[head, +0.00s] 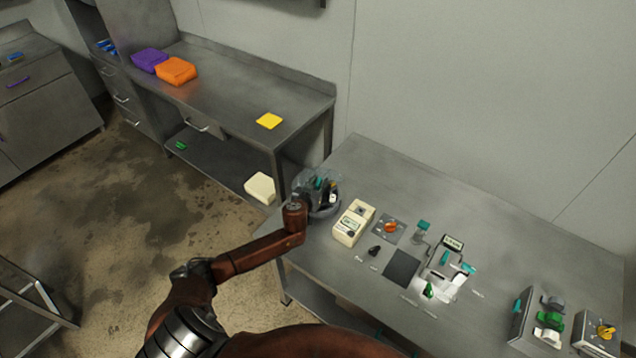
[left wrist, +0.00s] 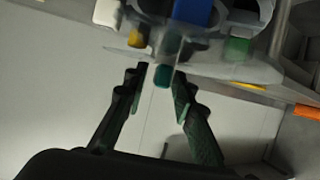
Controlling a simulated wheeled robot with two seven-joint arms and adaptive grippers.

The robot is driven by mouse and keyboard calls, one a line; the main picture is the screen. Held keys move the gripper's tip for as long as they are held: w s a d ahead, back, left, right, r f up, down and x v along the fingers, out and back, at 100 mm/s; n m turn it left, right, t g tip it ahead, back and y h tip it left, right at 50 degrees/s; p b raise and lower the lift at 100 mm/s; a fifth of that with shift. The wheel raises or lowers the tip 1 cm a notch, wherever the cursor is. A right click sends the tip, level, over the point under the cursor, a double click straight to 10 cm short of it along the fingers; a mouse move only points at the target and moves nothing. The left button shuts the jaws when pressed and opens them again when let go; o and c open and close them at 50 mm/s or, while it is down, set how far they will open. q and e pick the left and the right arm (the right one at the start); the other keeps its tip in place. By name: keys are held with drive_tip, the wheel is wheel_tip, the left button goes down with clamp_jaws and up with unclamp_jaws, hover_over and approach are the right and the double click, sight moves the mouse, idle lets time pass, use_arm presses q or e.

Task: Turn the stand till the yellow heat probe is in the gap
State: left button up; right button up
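The round stand (head: 322,212) is a clear grey turntable at the left end of the near bench, holding several coloured probes. In the left wrist view its pale rim (left wrist: 262,72) crosses the top. The yellow heat probe (left wrist: 136,38) hangs there, left of a teal-tipped probe (left wrist: 162,76). I cannot make out the yellow probe in the head view. My left gripper (left wrist: 161,74) is at the stand's left side, its fingers apart, with the teal tip showing between them. Contact is unclear. The gap cannot be told clearly. My right gripper is not in view.
Right of the stand are a cream meter (head: 350,226), an orange knob (head: 390,227), a dark pad (head: 402,268) and a white instrument (head: 446,285). Switch boxes (head: 540,322) stand at the far right. The bench's back strip is clear. A second bench (head: 235,95) stands behind.

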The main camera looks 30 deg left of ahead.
use_arm(q)
clamp_jaws()
idle(0.3)
drive_tip(key=shift+a+m+h, duration=0.1)
drive_tip(key=shift+m+h, duration=0.5)
drive_tip(key=shift+h, duration=0.1)
